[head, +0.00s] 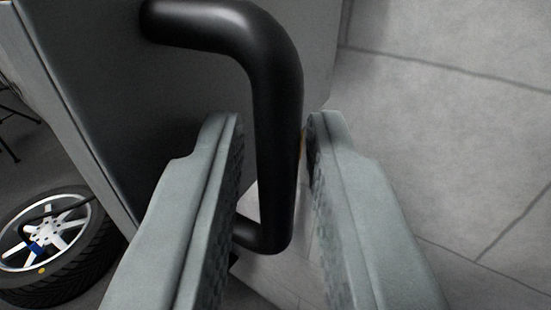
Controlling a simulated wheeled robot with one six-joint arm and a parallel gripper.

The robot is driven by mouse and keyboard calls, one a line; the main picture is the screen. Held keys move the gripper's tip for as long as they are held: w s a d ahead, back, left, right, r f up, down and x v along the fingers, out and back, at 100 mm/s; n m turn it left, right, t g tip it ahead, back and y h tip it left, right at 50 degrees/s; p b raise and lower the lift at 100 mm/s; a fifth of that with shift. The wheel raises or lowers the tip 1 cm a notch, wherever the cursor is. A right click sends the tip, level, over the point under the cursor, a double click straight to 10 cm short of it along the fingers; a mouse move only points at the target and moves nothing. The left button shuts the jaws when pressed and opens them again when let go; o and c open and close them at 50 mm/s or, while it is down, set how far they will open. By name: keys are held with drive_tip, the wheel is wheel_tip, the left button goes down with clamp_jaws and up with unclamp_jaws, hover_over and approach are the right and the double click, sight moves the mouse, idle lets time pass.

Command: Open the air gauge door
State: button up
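A black bar handle (279,110) is fixed to a dark grey door panel (110,85), which fills the upper left of the head view. My gripper (268,125) has its two grey fingers on either side of the handle's long upright part. The fingers are apart, with narrow gaps to the bar, so the gripper looks open around the handle. The handle's lower end bends back to the left and is partly hidden by the left finger. No gauge face is in view.
A wheel with a tyre (85,262) and silver rim lies at the lower left, beyond the panel's edge. A pale tiled surface (450,120) fills the right side and is clear. A thin dark frame (8,120) shows at the far left.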

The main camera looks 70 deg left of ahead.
drive_tip(key=shift+o, duration=0.9)
drive_tip(key=v, duration=1.7)
drive_tip(key=shift+d, duration=0.2)
